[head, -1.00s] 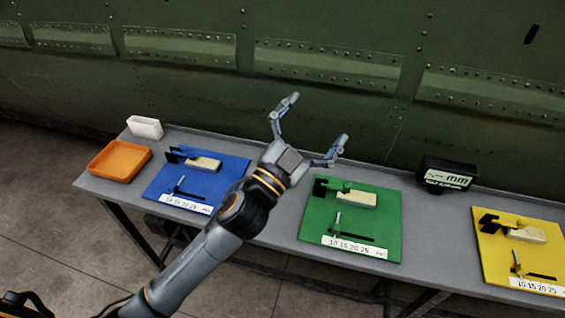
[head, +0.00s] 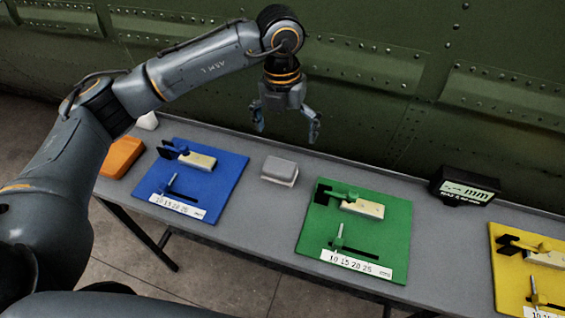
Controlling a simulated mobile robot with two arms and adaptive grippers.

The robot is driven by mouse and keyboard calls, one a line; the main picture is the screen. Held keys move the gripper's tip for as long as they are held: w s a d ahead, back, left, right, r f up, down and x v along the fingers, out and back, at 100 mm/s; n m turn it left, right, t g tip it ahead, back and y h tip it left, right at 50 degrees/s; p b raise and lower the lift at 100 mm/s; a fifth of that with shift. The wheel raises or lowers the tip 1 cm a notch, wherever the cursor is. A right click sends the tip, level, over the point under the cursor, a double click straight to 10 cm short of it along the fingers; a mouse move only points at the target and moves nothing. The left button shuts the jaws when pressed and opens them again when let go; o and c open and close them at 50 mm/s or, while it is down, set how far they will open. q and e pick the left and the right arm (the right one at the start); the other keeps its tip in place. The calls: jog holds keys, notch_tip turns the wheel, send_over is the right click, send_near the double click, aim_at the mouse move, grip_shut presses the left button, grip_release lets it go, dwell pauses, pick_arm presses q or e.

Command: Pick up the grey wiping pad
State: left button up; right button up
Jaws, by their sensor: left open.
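The grey wiping pad (head: 280,169) is a small block with a grey top and a paler lower edge. It lies on the grey table between the blue mat and the green mat. My left gripper (head: 287,134) is open and empty, pointing down, above and a little behind the pad in the head view. Its two fingers are spread apart and do not touch the pad. My right gripper is not in view.
A blue mat (head: 222,200), a green mat (head: 392,240) and a yellow mat (head: 508,290) carry gauge-like fixtures. A black "mm" display (head: 465,186) stands back right. The green riveted fuselage (head: 400,60) rises behind the table.

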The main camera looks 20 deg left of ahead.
pick_arm(q)
jog(key=a, duration=0.2)
jog(key=p, duration=0.2)
send_over(280, 166)
jog(key=shift+y, duration=0.3)
notch_tip(280, 166, down, 8)
jog(key=shift+w+r, duration=0.15)
jog(key=shift+r, duration=0.05)
notch_tip(280, 166, down, 5)
jog(key=shift+r+p, duration=0.15)
jog(key=shift+p, duration=0.85)
jog(key=shift+f, duration=0.5)
jog(key=c, duration=1.1)
